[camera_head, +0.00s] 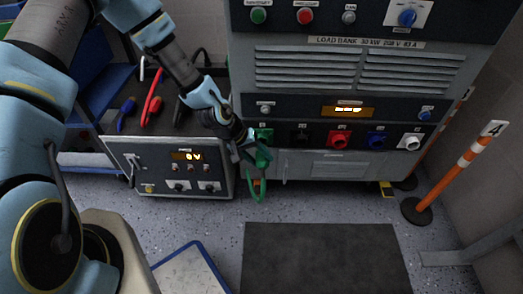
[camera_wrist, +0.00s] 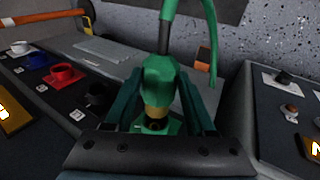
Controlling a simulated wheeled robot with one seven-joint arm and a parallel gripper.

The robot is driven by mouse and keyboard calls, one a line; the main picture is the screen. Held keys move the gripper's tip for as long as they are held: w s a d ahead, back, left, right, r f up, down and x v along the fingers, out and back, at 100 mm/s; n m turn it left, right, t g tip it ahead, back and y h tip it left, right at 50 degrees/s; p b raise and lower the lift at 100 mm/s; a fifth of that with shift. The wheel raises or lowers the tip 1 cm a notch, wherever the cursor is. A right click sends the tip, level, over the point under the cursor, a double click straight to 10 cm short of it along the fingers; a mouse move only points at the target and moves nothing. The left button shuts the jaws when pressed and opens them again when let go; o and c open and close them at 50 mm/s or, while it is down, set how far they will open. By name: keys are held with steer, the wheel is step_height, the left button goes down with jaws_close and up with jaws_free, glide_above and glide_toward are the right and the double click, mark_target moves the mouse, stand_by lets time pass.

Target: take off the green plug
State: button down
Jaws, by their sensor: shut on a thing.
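The green plug (camera_wrist: 160,85) sits between the two fingers of my gripper (camera_wrist: 163,110) in the wrist view, with its green cable running up and away. A brass-coloured part shows at the plug's near end, close to a green base. In the head view the green plug (camera_head: 263,158) is at the load bank's green socket (camera_head: 264,134), at the left end of the socket row. My gripper (camera_head: 250,155) is shut on the plug there. The green cable (camera_head: 257,190) hangs in a loop below it. I cannot tell whether the plug is fully seated in the socket.
Black, red (camera_head: 339,139), blue (camera_head: 376,140) and white (camera_head: 411,142) sockets continue to the right on the load bank. A meter box (camera_head: 170,168) reading 0V stands at left, with leads on top. An orange-and-white post (camera_head: 462,165) stands at right. A dark mat (camera_head: 320,260) lies in front.

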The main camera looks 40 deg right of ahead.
steer(key=s+a, duration=0.1)
steer(key=s, duration=0.1)
steer(key=s+a, duration=0.1)
steer(key=a, duration=0.1)
steer(key=shift+s+p, duration=0.35)
steer(key=shift+p, duration=0.05)
